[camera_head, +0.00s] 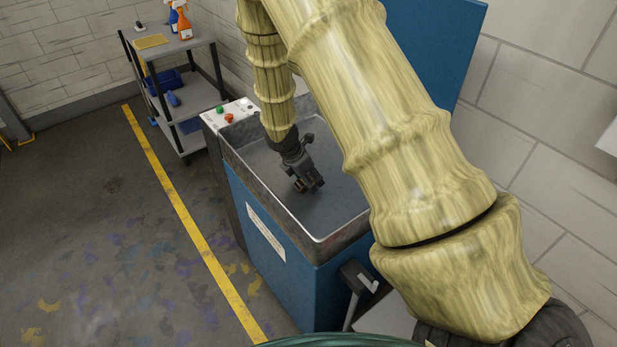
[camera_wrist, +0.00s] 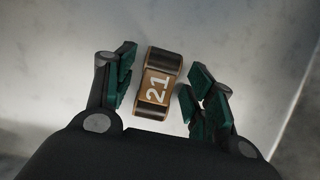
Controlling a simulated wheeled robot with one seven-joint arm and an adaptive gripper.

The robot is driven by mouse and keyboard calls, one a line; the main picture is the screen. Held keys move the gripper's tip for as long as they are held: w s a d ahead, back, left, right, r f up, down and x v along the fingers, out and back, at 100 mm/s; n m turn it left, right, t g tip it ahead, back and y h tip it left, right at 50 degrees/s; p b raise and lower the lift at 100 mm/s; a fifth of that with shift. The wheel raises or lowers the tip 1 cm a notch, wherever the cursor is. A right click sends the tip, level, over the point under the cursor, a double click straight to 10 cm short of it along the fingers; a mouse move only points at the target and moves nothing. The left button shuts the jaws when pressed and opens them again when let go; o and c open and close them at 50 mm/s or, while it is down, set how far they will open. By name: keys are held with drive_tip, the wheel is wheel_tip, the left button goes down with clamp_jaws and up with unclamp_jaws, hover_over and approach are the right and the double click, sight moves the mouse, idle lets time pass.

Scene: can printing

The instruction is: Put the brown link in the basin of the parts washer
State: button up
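The brown link (camera_wrist: 157,84), a short brown piece with dark rounded ends and a white "21", lies between my fingers in the wrist view. My gripper (camera_wrist: 158,92) is open, with green-padded fingers on both sides and narrow gaps to the link. In the head view my gripper (camera_head: 306,185) reaches down inside the basin (camera_head: 340,205) of the blue parts washer (camera_head: 290,283). A small brown bit of the link (camera_head: 299,185) shows at the fingertips. The link appears to rest on the grey basin floor, but its underside is hidden.
The basin has raised grey walls around my gripper. The washer's blue lid (camera_head: 440,45) stands open behind. A control panel with green and red buttons (camera_head: 224,112) is at its left. A shelf cart (camera_head: 180,95) with spray bottles stands further left.

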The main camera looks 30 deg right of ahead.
drive_tip(key=b+v, duration=0.1)
drive_tip(key=v, duration=1.1)
drive_tip(key=shift+r, duration=0.1)
idle(0.4)
